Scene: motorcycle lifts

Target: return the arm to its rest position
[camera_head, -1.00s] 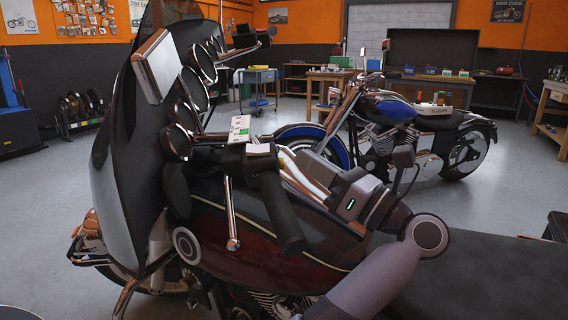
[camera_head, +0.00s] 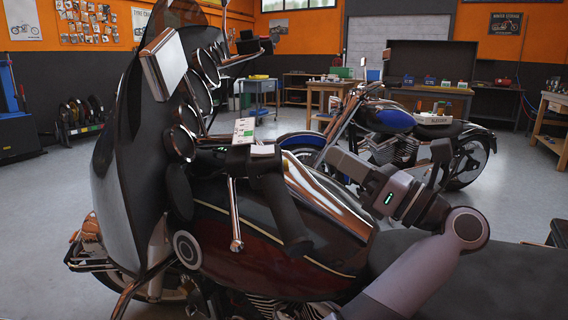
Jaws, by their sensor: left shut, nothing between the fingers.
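My left arm comes in from the bottom right over the dark red motorcycle (camera_head: 260,240). My left gripper (camera_head: 332,158) is above the tank, pointing up and left toward the handlebar. It is shut and holds nothing. Its tips are hard to make out against the blue motorcycle behind. A gap shows between it and the black handlebar grip (camera_head: 285,210). My right gripper is not in view.
The windscreen (camera_head: 120,180) and a mirror (camera_head: 163,62) stand at the left. Grey floor is open at the left.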

